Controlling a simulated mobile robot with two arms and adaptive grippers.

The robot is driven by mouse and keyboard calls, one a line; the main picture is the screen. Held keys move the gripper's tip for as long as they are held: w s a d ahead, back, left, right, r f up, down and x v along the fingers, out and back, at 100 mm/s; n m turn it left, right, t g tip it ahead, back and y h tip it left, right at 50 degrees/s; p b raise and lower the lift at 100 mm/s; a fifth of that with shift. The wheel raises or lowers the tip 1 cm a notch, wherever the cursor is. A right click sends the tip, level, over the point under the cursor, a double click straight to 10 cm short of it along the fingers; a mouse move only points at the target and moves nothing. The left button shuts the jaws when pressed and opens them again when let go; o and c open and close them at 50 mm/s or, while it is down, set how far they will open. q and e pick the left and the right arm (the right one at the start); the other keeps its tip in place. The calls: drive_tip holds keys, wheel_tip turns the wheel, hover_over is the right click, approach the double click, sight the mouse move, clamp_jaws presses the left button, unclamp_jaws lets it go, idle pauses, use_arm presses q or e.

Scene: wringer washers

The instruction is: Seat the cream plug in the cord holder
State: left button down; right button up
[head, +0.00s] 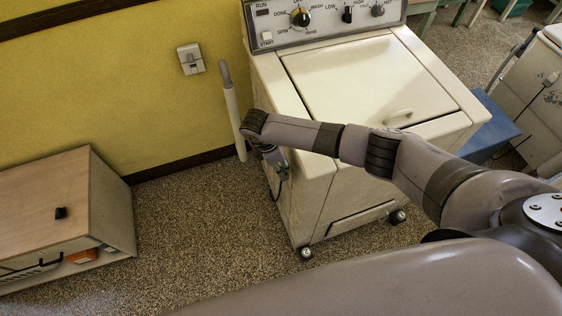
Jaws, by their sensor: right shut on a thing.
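My right gripper (272,156) is at the left side of the cream washer (330,172), low beside its cabinet, pointing down. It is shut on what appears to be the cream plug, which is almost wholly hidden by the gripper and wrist. A short dark cord shows just below the gripper, against the washer's side. The cord holder cannot be made out; the gripper covers that part of the side. I cannot tell whether the plug touches the holder. My left gripper is not in view.
A pale upright hose (233,112) stands close left of the gripper. A wall socket (191,59) is on the yellow wall. A wooden cabinet (75,200) stands at left, with clear speckled floor (205,225) between. Another washer (535,110) and a blue box (491,126) are at right.

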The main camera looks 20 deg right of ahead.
drive_tip(key=shift+f, duration=0.95)
idle(1.4)
drive_tip(key=shift+s+f, duration=0.2)
idle(0.7)
drive_tip(key=o, duration=1.1)
drive_tip(key=shift+w, duration=0.15)
drive_tip(key=shift+o, duration=0.5)
drive_tip(key=shift+r, duration=0.1)
drive_tip(key=shift+o, duration=0.5)
drive_tip(key=o, duration=0.4)
